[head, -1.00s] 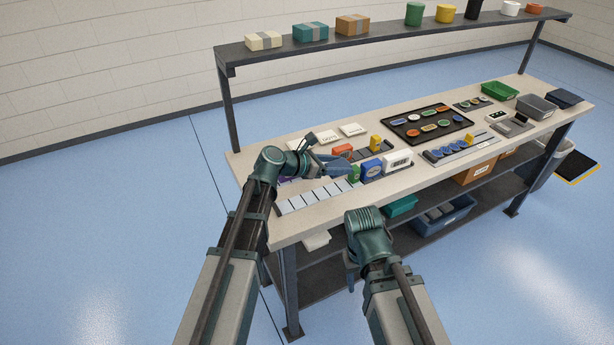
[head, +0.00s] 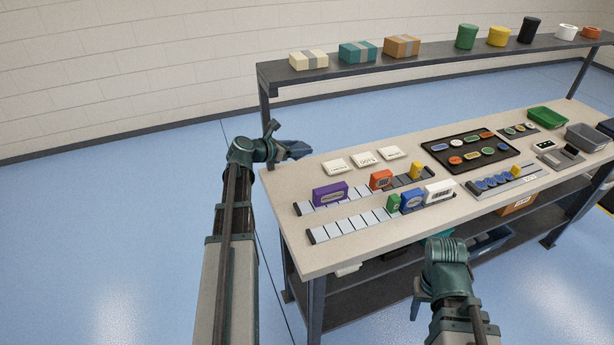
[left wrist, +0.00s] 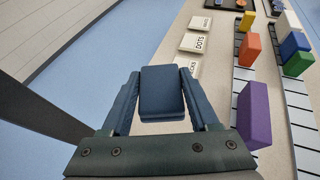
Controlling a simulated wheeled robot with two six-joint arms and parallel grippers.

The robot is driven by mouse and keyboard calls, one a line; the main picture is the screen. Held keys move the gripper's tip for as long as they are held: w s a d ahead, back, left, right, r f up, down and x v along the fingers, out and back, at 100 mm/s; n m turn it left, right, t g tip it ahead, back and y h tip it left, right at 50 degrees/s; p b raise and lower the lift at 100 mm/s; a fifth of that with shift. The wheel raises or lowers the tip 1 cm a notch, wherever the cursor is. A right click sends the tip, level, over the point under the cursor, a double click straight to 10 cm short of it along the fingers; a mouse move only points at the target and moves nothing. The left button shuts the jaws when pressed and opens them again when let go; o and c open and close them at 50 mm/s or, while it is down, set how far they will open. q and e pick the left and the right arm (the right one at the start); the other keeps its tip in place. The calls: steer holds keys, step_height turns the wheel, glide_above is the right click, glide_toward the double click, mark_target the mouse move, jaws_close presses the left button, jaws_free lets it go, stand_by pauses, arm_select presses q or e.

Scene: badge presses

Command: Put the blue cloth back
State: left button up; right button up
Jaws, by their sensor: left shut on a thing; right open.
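The blue cloth (left wrist: 162,92) shows in the left wrist view as a dark blue, folded, block-like pad. My left gripper (head: 298,150) is shut on it, with one finger along each side. In the head view that gripper is at the left end of the bench, near its back left corner, and the cloth is hard to tell from the fingers. My right gripper (head: 418,302) is open, low in front of the bench's front edge; its fingertips are partly hidden by its own wrist.
The bench (head: 300,258) holds two slotted rails with a purple block (head: 330,195) and other coloured blocks. White cards (head: 366,159) lie behind them, with a black tray (head: 432,158) of badges further right. A raised shelf (head: 350,73) runs along the back.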

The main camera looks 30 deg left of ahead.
mark_target(299, 178)
arm_select(q)
steer(key=shift+f+b, duration=5)
steer(key=shift+f, duration=0.1)
steer(key=shift+f+b, duration=0.15)
steer(key=shift+b, duration=0.15)
steer(key=o, duration=1.3)
steer(key=shift+o, duration=0.2)
steer(key=shift+r, duration=0.25)
steer(key=p+v, duration=0.5)
steer(key=v, duration=0.6)
steer(key=shift+r, duration=0.1)
steer(key=shift+s+a+r, duration=0.1)
steer(key=shift+s+r, duration=0.05)
steer(key=shift+s, duration=0.35)
